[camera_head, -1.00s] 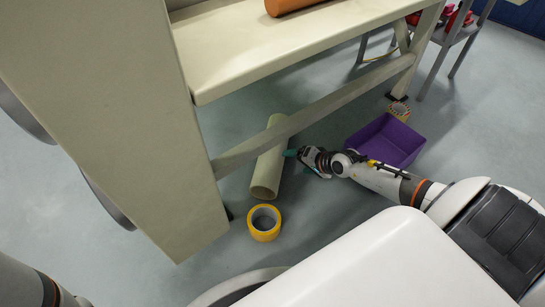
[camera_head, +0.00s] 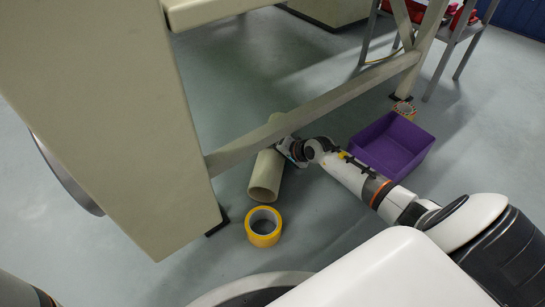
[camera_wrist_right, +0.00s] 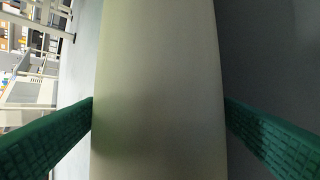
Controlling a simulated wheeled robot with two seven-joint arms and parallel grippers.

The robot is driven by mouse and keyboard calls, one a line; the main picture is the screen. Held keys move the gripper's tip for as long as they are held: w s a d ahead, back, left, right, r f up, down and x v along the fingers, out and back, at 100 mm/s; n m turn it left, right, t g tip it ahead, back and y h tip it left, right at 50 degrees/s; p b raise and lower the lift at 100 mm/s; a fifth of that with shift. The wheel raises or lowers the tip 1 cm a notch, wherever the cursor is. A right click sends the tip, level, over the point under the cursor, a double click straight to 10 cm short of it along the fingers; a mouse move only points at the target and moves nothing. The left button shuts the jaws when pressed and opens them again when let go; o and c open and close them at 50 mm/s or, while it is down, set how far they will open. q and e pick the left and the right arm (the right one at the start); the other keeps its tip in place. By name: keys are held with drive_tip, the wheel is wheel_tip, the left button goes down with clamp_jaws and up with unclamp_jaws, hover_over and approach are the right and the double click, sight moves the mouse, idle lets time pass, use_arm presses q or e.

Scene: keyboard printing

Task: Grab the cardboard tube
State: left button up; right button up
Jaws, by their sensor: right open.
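The cardboard tube (camera_head: 265,172) is pale beige and lies on the floor under the bench, its open end facing the front. The bench's crossbar passes in front of its far part. My right gripper (camera_head: 283,147) is at the tube's right side, its fingertips partly hidden. In the right wrist view the tube (camera_wrist_right: 160,90) fills the middle, between the two green fingers of my right gripper (camera_wrist_right: 160,120). The fingers are open, one on each side; I cannot tell whether the left one touches the tube. My left gripper is not in view.
A yellow tape roll (camera_head: 263,227) lies on the floor in front of the tube. A purple bin (camera_head: 392,147) stands to the right, near a small patterned roll (camera_head: 404,110). The bench's crossbar (camera_head: 330,108) runs low over the tube, and its thick leg (camera_head: 130,130) stands at left.

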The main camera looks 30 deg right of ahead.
drive_tip(key=c, duration=0.7)
drive_tip(key=shift+r, duration=0.1)
